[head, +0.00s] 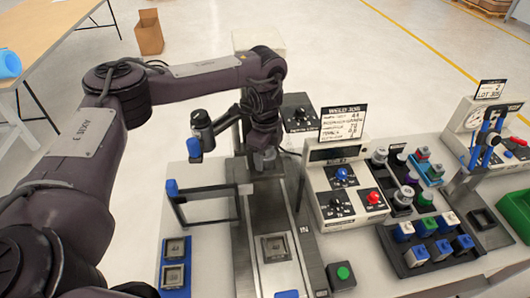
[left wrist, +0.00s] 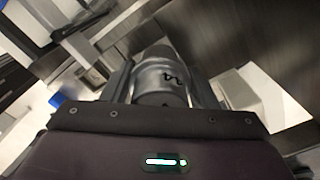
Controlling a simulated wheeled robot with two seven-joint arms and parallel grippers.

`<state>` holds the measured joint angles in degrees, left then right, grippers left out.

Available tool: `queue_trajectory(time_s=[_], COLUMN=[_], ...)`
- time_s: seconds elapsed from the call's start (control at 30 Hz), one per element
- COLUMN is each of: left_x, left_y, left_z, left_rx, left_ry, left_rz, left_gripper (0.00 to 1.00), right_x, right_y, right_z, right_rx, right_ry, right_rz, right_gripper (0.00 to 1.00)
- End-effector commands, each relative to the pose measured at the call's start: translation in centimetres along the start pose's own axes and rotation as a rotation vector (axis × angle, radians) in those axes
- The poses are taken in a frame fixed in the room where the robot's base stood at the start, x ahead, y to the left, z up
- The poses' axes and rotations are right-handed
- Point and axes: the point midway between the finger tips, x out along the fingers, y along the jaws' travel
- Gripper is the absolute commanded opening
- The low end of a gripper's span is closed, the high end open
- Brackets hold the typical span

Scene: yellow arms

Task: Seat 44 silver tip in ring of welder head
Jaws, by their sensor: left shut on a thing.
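My left gripper (head: 263,158) points down over the far end of the welder's metal track (head: 262,215). In the left wrist view, the gripper (left wrist: 162,88) is shut on a silver tip (left wrist: 160,76) marked 44. The tip sits upright between the fingers; in the head view the gripper mostly hides it. A dark welder arm part with a cylinder (head: 202,124) and blue end stands just left of the gripper. The ring of the welder head is hidden behind my wrist, so I cannot tell whether the tip touches it. My right gripper is out of view.
A sign (head: 343,122) stands on the control box (head: 340,185) with blue and red knobs. A blue-topped frame (head: 178,205) stands left of the track. A green button (head: 342,272) is in front.

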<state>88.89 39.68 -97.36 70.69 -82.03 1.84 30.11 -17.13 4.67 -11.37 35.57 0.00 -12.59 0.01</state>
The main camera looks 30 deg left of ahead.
Motion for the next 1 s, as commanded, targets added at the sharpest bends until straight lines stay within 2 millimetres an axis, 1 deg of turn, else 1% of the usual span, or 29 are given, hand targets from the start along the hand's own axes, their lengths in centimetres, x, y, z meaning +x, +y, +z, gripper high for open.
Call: queue_trajectory(time_s=[0.1, 0.13, 0.3, 0.57, 0.67, 0.77, 0.8, 1.0], left_x=[-0.1, -0.1, -0.1, 0.0, -0.6, -2.0, -2.8, -6.0], left_y=[-0.1, 0.0, 0.0, 0.1, 0.0, -0.1, -0.1, -0.1], left_z=[0.0, 0.0, 0.0, 0.0, 0.0, 0.0, 0.0, 0.0], left_rx=[0.0, 0.0, 0.0, 0.0, 0.001, 0.001, 0.001, 0.001], left_ry=[0.001, 0.001, 0.001, 0.0, 0.0, -0.001, 0.0, -0.002], left_rz=[-0.001, -0.001, 0.0, 0.002, 0.0, -0.003, -0.005, -0.004], left_gripper=[0.18, 0.56, 0.78, 0.79, 0.79, 0.79, 0.79, 0.79], right_x=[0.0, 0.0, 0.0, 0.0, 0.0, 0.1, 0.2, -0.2], right_y=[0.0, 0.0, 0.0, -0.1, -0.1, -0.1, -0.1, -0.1], right_z=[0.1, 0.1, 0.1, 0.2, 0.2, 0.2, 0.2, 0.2], right_rx=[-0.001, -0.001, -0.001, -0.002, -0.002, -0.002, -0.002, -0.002], right_ry=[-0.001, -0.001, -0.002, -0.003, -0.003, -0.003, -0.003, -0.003], right_rz=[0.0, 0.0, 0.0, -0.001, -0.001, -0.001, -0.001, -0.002], right_gripper=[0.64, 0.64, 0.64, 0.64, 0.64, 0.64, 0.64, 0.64])
